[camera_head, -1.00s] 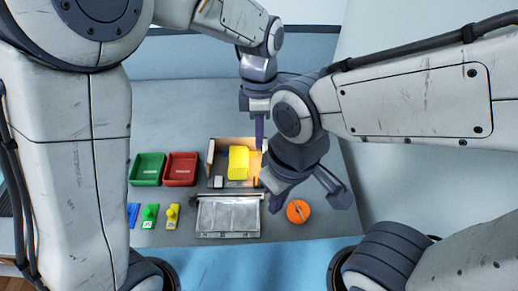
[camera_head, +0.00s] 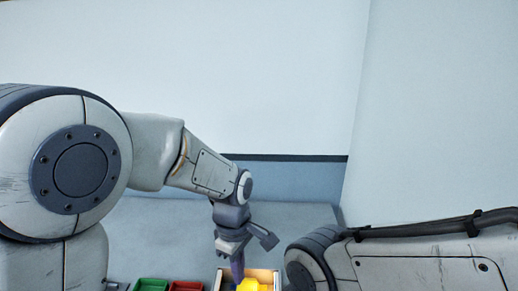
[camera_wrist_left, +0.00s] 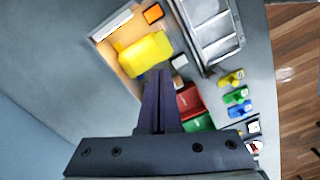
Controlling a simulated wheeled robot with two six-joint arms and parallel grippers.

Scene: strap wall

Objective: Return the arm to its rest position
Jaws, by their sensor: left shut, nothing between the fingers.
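My left gripper (camera_head: 237,274) hangs pointing down at the bottom of the head view, by the open tan box (camera_head: 264,272). In the left wrist view its dark fingers (camera_wrist_left: 157,78) are together with nothing between them. Their tips show close to the yellow block (camera_wrist_left: 145,54) in the box; the gap in height cannot be told. The yellow block also shows at the bottom edge of the head view (camera_head: 254,286). My right arm enters the head view from the right, but its gripper is out of view.
A red tray (camera_wrist_left: 188,99) and a green tray (camera_wrist_left: 199,123) sit beside the box. Small yellow (camera_wrist_left: 232,78), green (camera_wrist_left: 237,96) and blue pieces (camera_wrist_left: 239,110) lie near the table edge. The back of the table is clear.

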